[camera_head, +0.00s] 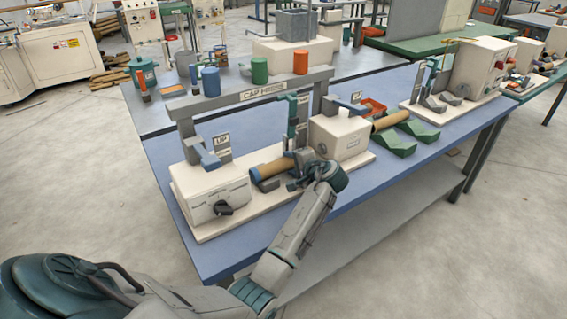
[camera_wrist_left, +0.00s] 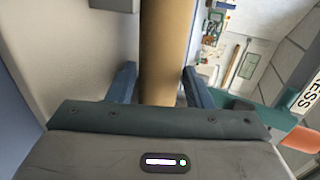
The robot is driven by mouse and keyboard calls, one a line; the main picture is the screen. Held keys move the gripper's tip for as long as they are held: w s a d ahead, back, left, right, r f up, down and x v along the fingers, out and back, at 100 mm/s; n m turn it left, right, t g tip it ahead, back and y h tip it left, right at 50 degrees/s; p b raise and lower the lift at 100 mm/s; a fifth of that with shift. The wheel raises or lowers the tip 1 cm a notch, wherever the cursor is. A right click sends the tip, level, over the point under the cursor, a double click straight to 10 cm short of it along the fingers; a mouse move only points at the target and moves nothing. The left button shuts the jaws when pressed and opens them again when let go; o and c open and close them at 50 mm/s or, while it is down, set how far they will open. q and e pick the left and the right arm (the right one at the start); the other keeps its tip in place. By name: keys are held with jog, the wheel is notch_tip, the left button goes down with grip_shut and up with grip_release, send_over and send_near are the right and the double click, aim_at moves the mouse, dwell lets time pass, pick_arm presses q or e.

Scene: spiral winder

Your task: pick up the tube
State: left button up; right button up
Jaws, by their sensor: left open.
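A second tan tube (camera_head: 391,121) rests on green cradles (camera_head: 400,142) farther right. My left gripper (camera_head: 301,173) is at the right end of the first tube, low over the machine base. In the left wrist view, a tan tube (camera_wrist_left: 166,45) runs down between the two spread fingers of the left gripper (camera_wrist_left: 160,88). The gap on either side shows the jaws open. My right gripper is not in view.
The left cream housing (camera_head: 212,196) with a dark knob and the right cream housing (camera_head: 340,137) flank the tube. Green and grey uprights stand close behind the gripper. The blue tabletop (camera_head: 205,252) is clear at the front.

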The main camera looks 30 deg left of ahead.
pick_arm(q)
jog(key=shift+a+f, duration=0.1)
jog(key=shift+a, duration=0.05)
jog(key=c, duration=0.6)
jog(key=shift+c, duration=0.2)
